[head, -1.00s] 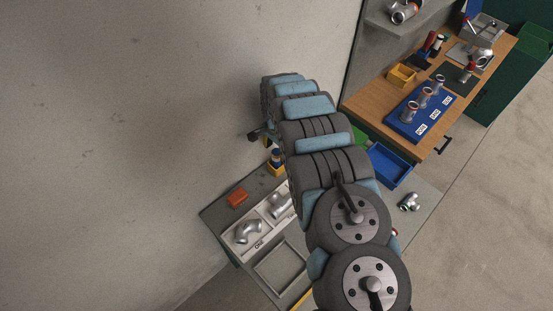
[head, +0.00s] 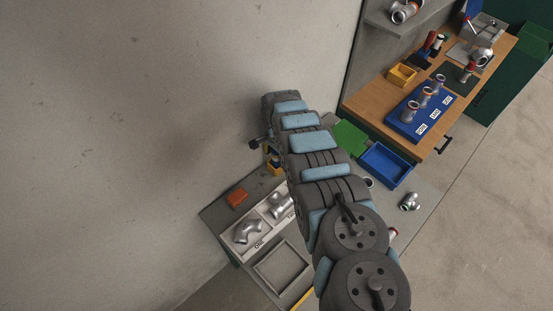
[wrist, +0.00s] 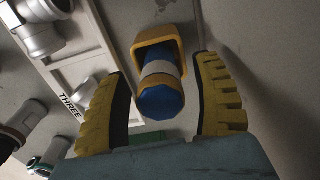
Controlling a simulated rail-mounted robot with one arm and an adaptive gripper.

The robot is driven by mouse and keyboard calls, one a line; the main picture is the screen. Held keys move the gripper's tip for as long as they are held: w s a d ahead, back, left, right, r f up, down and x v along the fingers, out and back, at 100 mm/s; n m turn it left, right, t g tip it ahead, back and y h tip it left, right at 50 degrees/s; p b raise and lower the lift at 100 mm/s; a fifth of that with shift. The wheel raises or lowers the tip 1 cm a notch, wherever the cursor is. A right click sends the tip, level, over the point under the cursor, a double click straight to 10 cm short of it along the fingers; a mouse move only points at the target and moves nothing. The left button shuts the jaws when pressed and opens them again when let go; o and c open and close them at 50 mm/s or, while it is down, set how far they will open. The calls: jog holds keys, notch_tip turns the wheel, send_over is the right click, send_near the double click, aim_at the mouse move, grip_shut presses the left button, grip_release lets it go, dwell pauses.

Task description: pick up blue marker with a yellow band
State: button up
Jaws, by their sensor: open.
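A blue marker (wrist: 160,100) shows in the wrist view between my fingers, its blue end toward the camera. A pale band (wrist: 160,69) runs around it, and its far part sits within a yellow holder or collar (wrist: 158,46); I cannot tell which. My gripper (wrist: 168,95) is open, with one yellow ribbed finger on each side of the marker and a gap on both sides. In the head view, a small blue and yellow item (head: 275,161) shows beside my arm, partly hidden by it. My fingers are mostly hidden there.
A blue bin (head: 386,164) and a green mat (head: 350,137) are right of my arm. The wall is close on the left.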

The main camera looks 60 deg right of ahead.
grip_shut()
jog(key=shift+r, duration=0.2)
dwell(0.3)
jog(key=shift+r, duration=1.35)
jog(key=shift+s+r, duration=0.1)
jog(key=shift+r, duration=0.2)
jog(key=s+a+r+p, duration=0.7)
jog(key=s+r+p, duration=0.2)
jog(key=s+p, duration=0.2)
jog(key=shift+s+a+r, duration=0.2)
jog(key=shift+s+a, duration=0.05)
jog(key=shift+a, duration=0.1)
